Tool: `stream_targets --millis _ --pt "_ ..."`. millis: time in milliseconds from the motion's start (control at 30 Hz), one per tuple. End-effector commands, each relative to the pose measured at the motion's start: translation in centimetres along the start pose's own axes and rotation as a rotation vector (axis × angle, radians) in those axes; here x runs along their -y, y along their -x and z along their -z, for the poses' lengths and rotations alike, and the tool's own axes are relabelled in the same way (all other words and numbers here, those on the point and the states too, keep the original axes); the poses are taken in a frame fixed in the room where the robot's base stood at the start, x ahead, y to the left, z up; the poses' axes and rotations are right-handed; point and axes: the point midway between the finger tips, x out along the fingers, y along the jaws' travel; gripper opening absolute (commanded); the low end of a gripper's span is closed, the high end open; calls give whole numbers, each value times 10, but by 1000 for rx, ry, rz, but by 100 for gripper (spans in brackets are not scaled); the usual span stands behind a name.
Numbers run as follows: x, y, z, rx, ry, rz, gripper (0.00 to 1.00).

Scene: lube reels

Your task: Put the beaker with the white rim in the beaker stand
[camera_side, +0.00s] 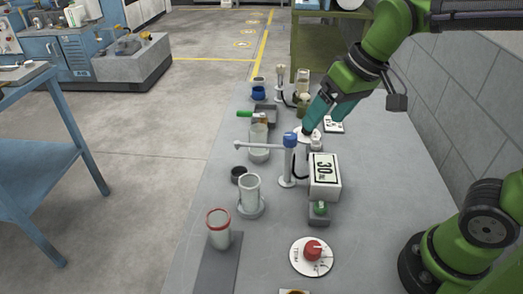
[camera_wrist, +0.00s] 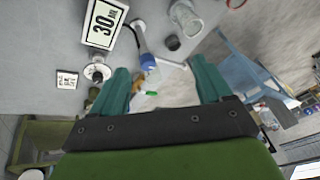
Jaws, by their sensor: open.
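A similar clear beaker also shows at the top of the wrist view (camera_wrist: 187,18). Another clear beaker (camera_side: 259,138) stands farther back by the dispenser arm; its rim colour is hard to tell. A red-rimmed beaker (camera_side: 218,232) stands nearest the camera. I cannot tell which part is the beaker stand. My gripper (camera_side: 306,131) is over the back right of the table, away from these beakers. Its teal fingers (camera_wrist: 163,84) are apart and empty.
A dispenser with a blue head (camera_side: 291,140) and a horizontal arm rises mid-table. A display box reading 30 (camera_side: 325,176), a red dial (camera_side: 313,250) and a small dark cup (camera_side: 239,174) stand around it. The table's right side is mostly clear.

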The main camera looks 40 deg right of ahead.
Motion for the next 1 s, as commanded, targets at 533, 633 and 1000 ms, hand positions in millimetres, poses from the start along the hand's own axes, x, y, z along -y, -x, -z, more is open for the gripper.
stream_targets --millis 533,633,1000 --pt "-43 24 -62 -258 -273 60 78" --pt "-43 24 -62 -257 -271 60 78" --pt "-42 24 -62 -256 -269 59 78"
